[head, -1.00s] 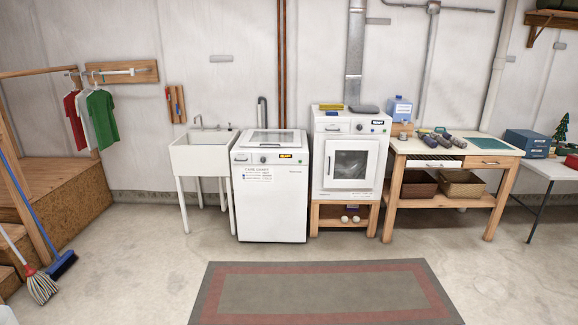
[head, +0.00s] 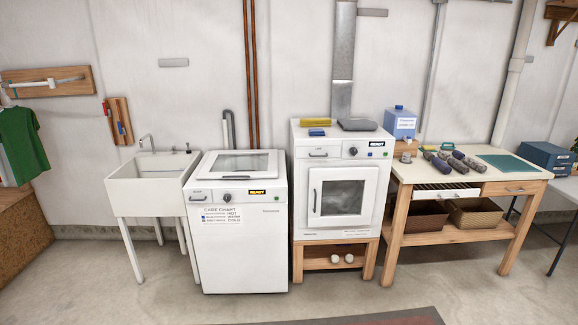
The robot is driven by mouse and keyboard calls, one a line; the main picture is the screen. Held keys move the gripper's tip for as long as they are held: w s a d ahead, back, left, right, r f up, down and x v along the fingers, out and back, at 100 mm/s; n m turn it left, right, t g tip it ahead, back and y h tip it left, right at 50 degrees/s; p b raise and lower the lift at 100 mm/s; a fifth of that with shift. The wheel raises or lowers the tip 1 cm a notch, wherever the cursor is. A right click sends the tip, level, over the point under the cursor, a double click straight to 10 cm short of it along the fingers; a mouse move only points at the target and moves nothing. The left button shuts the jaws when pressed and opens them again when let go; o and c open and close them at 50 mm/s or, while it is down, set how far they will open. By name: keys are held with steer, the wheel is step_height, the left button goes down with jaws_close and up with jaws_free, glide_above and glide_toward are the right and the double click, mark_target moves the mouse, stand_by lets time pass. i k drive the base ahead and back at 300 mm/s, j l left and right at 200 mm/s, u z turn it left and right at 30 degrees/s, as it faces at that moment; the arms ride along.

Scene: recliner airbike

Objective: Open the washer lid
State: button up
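The white top-loading washer (head: 243,250) stands against the back wall, left of the dryer. Its lid (head: 238,164) has a glass window and lies shut on top. The front panel carries a dark knob, a yellow READY label and a printed care chart. A small dark handle-like piece shows at the panel's left end. My gripper is not in view.
A utility sink (head: 153,192) stands close at the washer's left. A dryer (head: 343,195) on a wooden stand is at its right. A wooden workbench (head: 466,190) is farther right. The floor before the washer is clear, with a rug (head: 390,317) at the bottom edge.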

mark_target(205, 173)
steer(key=i, duration=1.8)
steer(key=i+l+u, duration=0.1)
steer(key=i+u, duration=0.15)
steer(key=i, duration=0.3)
steer(key=i+l+u, duration=0.2)
steer(key=i, duration=0.3)
steer(key=i+l+u, duration=0.25)
steer(key=i, duration=0.25)
steer(key=i+l+u, duration=0.2)
steer(key=i+l, duration=0.15)
steer(key=i, duration=0.15)
